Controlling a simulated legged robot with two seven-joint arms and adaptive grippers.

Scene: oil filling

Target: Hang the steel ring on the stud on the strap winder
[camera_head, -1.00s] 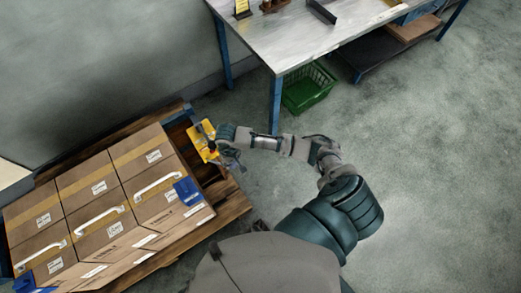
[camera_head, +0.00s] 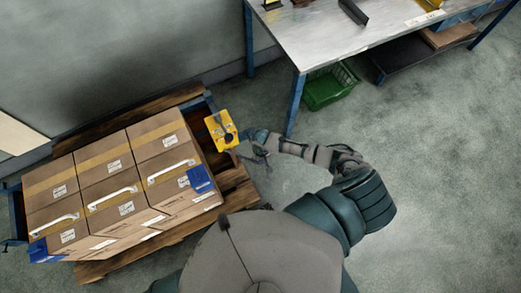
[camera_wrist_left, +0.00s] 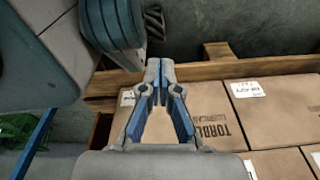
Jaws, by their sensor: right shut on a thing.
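The yellow strap winder (camera_head: 216,123) stands at the right end of the carton stack in the head view, with dark fittings on its face. I cannot make out the stud clearly at this size. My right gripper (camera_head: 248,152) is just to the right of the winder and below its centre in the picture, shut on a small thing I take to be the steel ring. The ring's outline is not clear, and I cannot tell if it touches the winder. My left gripper (camera_wrist_left: 160,68) is shut and empty above the cartons in the left wrist view.
Strapped cartons (camera_head: 115,183) with white handles fill most of a wooden pallet (camera_head: 235,194). A metal-topped table (camera_head: 330,35) stands at the back, with a green basket (camera_head: 329,86) under it. The floor to the right is open.

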